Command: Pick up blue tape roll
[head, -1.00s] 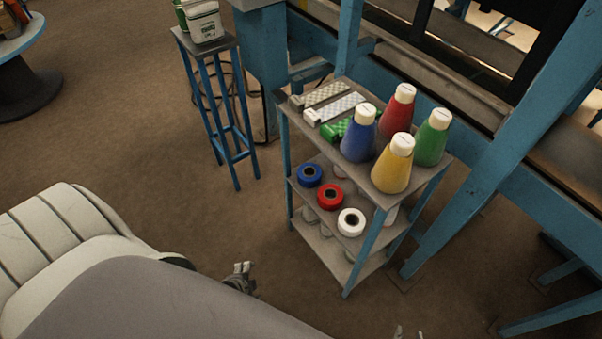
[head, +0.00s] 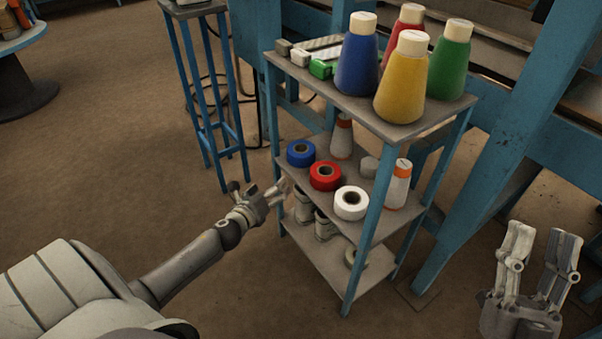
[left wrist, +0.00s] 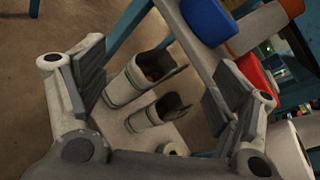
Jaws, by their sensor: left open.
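The blue tape roll (head: 301,153) lies flat on the middle shelf of the rack, at its left end. Part of it shows at the top of the left wrist view (left wrist: 208,20). My left gripper (head: 272,192) is in front of the rack's left side, below and left of the blue roll, apart from it. In the left wrist view its jaws (left wrist: 150,95) are open with nothing held between them. My right gripper (head: 538,258) is at the lower right of the head view, open and empty, fingers pointing up.
On the middle shelf, a red tape roll (head: 325,176) and a white roll (head: 351,203) lie beside the blue one. Thread cones (head: 357,62) stand on the top shelf (head: 400,128) above. White containers (left wrist: 138,80) stand on the bottom shelf. A blue rack leg (head: 370,235) is at the front.

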